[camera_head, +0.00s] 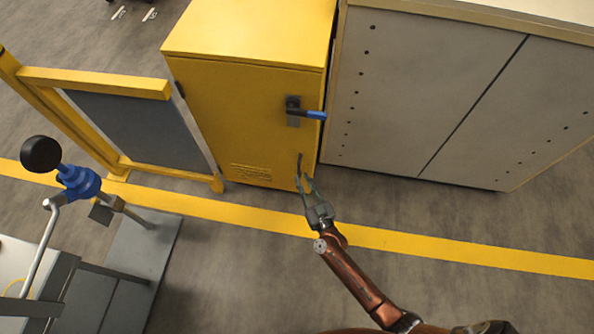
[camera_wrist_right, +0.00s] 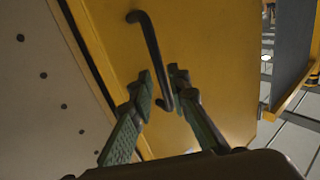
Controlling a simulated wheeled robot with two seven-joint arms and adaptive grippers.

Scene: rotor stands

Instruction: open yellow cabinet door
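The yellow cabinet (camera_head: 225,110) stands upright, and its front door looks closed. A dark latch plate with a blue-gripped lever (camera_head: 314,115) sits on the upper right of the door. My right gripper (camera_head: 304,174) is in front of the door's lower right part, below the lever. In the right wrist view, a dark bar handle (camera_wrist_right: 147,42) stands out from the yellow door. The right gripper's fingers (camera_wrist_right: 163,80) are open, one on each side of the bar's lower end. I cannot tell whether either touches it. My left gripper is not in view.
A pale grey cabinet (camera_head: 400,90) stands close on the right. A yellow-framed dark panel (camera_head: 140,130) stands on the left. A metal stand with a blue joint (camera_head: 80,182) and black ball (camera_head: 41,154) is at lower left. The floor at lower right is clear.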

